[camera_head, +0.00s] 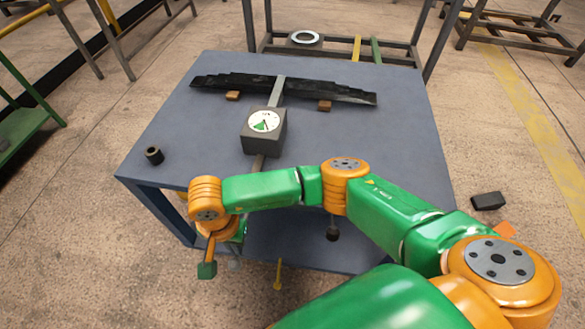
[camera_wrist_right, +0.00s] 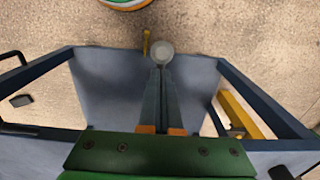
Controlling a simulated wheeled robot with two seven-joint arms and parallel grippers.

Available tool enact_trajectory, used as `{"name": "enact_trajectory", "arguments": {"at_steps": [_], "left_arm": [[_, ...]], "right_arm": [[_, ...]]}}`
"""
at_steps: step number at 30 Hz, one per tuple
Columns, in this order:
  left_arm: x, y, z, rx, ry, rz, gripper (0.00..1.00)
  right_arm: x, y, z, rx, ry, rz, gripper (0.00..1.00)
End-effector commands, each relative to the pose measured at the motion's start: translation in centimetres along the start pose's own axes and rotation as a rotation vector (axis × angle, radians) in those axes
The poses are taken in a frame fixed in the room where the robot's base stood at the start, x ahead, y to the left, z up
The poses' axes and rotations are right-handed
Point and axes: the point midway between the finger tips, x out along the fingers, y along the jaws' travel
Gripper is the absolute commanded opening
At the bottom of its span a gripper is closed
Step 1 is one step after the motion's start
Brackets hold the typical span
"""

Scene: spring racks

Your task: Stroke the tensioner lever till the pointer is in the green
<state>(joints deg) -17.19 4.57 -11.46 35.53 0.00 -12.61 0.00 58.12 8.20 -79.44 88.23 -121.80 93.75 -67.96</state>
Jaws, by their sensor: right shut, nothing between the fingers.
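The gauge box (camera_head: 250,143) stands on the blue table, with a white dial (camera_head: 264,120) that has a green sector at its lower left. The pointer is too small to read surely against the green. My right gripper (camera_wrist_right: 161,75) is shut and empty, low by the table's front. In the right wrist view its fingertips end close to a grey round knob (camera_wrist_right: 162,52), which may be the tensioner lever's end; I cannot tell whether they touch. My left gripper is out of view.
A black leaf spring (camera_head: 330,93) lies across the blue table (camera_head: 400,140) on small brown blocks. A dark cylinder (camera_head: 154,155) stands at the left edge. A yellow rod (camera_head: 278,275) shows below the front. A black block (camera_head: 488,201) lies at right on the floor.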

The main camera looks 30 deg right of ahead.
Motion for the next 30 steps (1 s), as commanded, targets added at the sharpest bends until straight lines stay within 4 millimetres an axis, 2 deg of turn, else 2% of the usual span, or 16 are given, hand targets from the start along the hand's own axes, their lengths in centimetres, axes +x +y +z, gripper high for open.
{"name": "enact_trajectory", "arguments": {"at_steps": [1,15,18,30], "left_arm": [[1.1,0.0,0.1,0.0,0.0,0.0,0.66],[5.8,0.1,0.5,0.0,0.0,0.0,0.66],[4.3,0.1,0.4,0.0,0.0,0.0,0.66],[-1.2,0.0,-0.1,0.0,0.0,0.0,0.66]], "right_arm": [[1.1,0.0,0.0,0.0,-0.001,0.0,0.0],[5.5,0.0,0.0,-0.001,-0.001,0.001,0.0],[3.9,0.0,0.0,-0.001,-0.001,0.0,0.0],[-4.9,0.0,0.0,-0.002,0.001,-0.001,0.0]]}}
